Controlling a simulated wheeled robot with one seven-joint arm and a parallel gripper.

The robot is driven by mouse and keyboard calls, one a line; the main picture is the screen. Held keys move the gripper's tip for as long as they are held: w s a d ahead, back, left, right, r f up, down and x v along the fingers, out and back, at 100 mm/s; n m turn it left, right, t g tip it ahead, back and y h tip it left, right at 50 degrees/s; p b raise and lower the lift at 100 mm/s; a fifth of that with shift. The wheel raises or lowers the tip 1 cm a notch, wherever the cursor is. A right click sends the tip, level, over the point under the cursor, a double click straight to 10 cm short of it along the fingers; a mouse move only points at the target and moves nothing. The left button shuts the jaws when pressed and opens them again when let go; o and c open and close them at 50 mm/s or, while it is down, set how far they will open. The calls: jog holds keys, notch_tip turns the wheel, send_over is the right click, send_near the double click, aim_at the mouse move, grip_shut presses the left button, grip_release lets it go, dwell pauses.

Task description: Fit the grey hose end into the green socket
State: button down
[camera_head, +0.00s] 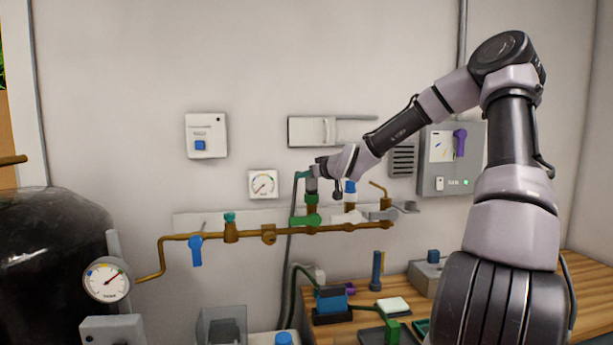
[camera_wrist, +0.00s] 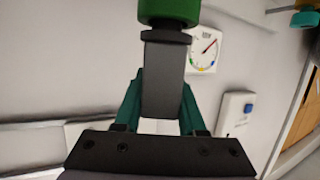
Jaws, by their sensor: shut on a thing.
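My gripper (camera_head: 312,174) is at the wall pipe, directly above the green socket (camera_head: 311,199). In the wrist view my gripper (camera_wrist: 163,90) has its two teal fingers shut on the sides of the grey hose end (camera_wrist: 163,70), a squared grey piece with a dark collar at its far end. The collar meets or nearly meets the green socket (camera_wrist: 168,10) at the top of that view, and they look roughly in line. I cannot tell whether any of the hose end is inside the socket. In the head view the hose end is small and partly hidden by my gripper.
A brown pipe (camera_head: 340,229) runs along the wall below, with a blue-handled valve (camera_head: 195,250). A blue-capped fitting (camera_head: 349,190) stands close right of the socket. A dark hose (camera_head: 288,255) hangs at its left. A round-dial gauge (camera_head: 262,184) is on the wall nearby.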

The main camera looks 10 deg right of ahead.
jog(key=shift+f, duration=0.35)
jog(key=c, duration=0.8)
grip_release()
jog(key=shift+o, duration=0.2)
jog(key=v, duration=1.1)
jog(key=shift+a, duration=0.1)
